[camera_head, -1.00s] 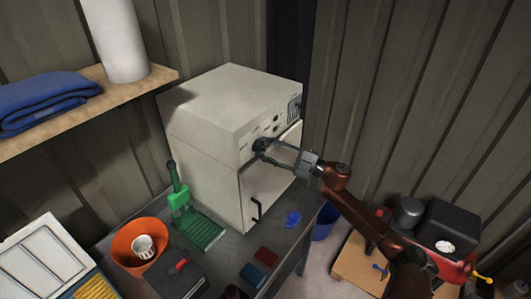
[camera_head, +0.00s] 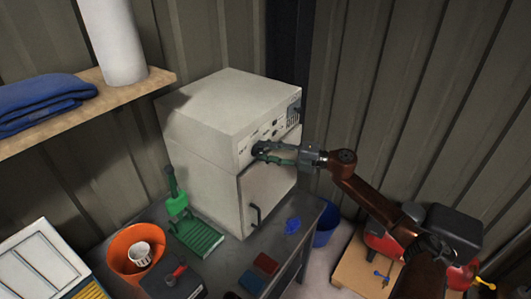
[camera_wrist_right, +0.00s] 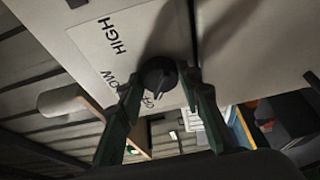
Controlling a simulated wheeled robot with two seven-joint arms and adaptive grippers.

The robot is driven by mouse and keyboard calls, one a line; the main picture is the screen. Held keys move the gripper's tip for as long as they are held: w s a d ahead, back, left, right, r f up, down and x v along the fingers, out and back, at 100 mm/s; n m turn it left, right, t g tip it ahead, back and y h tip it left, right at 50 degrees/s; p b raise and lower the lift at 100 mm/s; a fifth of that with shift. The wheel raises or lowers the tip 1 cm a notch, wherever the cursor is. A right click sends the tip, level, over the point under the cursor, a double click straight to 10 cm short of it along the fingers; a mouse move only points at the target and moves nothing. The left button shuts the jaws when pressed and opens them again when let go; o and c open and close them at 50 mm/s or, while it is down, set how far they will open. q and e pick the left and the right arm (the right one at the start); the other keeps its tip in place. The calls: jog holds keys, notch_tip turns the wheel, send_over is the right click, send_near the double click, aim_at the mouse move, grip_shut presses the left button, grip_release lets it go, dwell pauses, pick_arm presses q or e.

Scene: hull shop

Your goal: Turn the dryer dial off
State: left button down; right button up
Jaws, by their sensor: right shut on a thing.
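The dryer (camera_head: 215,150) is a cream box standing on the bench, with a control panel on its upper front. Its dial (camera_wrist_right: 158,76) is a round black knob beside the printed words HIGH, LOW and OFF in the right wrist view. I cannot tell for sure where its pointer stands. My right gripper (camera_head: 261,152) reaches in from the right and is shut on the dial. In the wrist view its two green fingers (camera_wrist_right: 160,85) are on either side of the knob. The dial is mostly hidden by the fingers in the head view. My left gripper is not in view.
The dryer door has a black handle (camera_head: 256,216) below the panel. On the bench (camera_head: 226,262) are a green press (camera_head: 197,236), an orange pot (camera_head: 124,262) and small coloured blocks. A shelf (camera_head: 150,82) hangs at upper left. A wooden crate (camera_head: 350,270) stands right of the bench.

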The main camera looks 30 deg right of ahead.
dwell(0.3)
jog(key=o, duration=1.2)
jog(key=v, duration=1.2)
jog(key=shift+r, duration=0.1)
